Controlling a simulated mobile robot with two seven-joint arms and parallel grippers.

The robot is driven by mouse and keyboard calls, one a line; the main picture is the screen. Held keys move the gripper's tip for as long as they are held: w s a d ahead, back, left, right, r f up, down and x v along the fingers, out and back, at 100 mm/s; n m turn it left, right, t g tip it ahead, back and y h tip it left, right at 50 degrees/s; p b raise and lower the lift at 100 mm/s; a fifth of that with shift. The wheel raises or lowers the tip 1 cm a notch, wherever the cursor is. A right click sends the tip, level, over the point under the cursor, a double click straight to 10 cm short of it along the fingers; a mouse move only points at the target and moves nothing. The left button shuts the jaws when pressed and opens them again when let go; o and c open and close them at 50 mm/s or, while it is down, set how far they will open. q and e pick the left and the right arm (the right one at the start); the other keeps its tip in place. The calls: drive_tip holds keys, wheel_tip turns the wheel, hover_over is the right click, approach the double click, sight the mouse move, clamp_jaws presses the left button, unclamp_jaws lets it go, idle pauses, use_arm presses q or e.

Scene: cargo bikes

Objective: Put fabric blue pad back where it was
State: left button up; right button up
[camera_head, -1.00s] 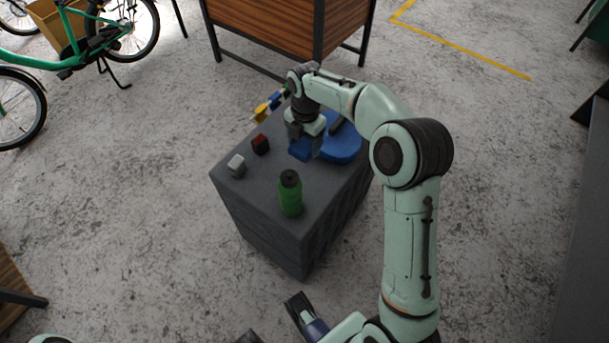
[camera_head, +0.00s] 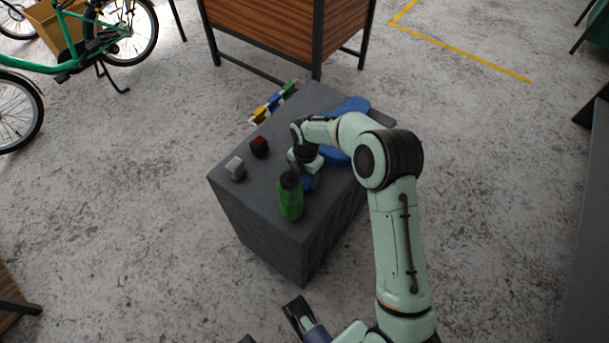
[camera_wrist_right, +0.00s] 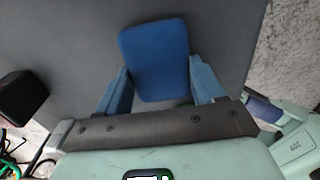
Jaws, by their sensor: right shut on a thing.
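My right gripper (camera_head: 307,177) is shut on the fabric blue pad (camera_wrist_right: 155,52), which shows between its two blue fingers in the right wrist view. The pad is a flat blue rectangle with rounded corners. In the head view the pad is mostly hidden by the gripper and a green bottle, over the near part of the grey stand top (camera_head: 232,189). I cannot tell whether the pad touches the top.
The green bottle (camera_head: 290,199) stands close to the gripper. A dark red cube (camera_head: 259,146) and a pale grey cube (camera_head: 235,167) sit to its left. A larger blue object (camera_head: 349,108) lies behind my arm. Colored items (camera_head: 272,103) are at the far left edge.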

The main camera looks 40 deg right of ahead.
sight(305, 176)
drive_tip(key=shift+r, duration=0.1)
drive_tip(key=o, duration=1)
drive_tip(key=shift+r, duration=0.15)
wheel_tip(305, 176, up, 12)
drive_tip(key=p, duration=0.2)
drive_tip(key=shift+d, duration=0.15)
drive_tip(key=shift+w, duration=0.1)
